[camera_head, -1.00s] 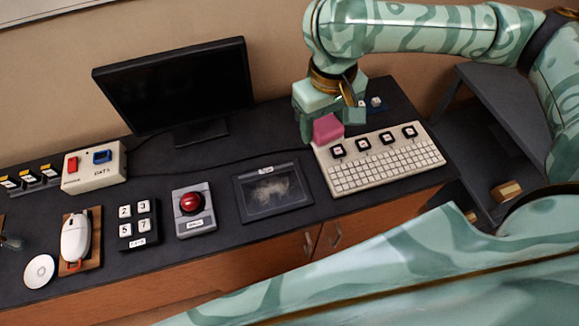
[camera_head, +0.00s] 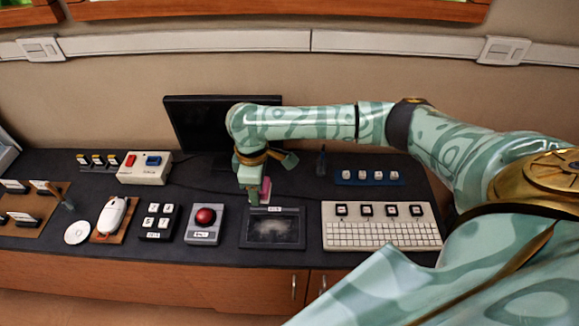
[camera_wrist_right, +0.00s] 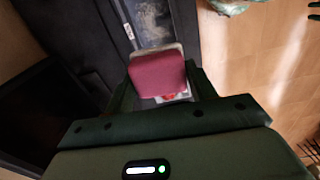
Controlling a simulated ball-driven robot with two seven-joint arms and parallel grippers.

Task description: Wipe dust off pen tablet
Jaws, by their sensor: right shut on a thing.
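The pen tablet (camera_head: 250,231) lies flat on the dark desk between the red-button box and the keyboard. A pale dusty smudge shows on its screen, and it also shows in the right wrist view (camera_wrist_right: 157,40). My right gripper (camera_head: 255,192) is shut on a pink block (camera_head: 265,187), sponge-like in look, just behind the tablet's far edge. In the right wrist view the block (camera_wrist_right: 158,75) sits between the two dark green fingers. I cannot tell whether the block touches the desk or tablet. My left gripper is not in view.
The red-button box (camera_head: 205,233) stands left of the tablet, the white keyboard (camera_head: 380,236) right of it. A monitor (camera_head: 187,117) stands behind my right arm. A blue strip of white keys (camera_head: 367,177) lies behind the keyboard. The desk's front edge is close below the tablet.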

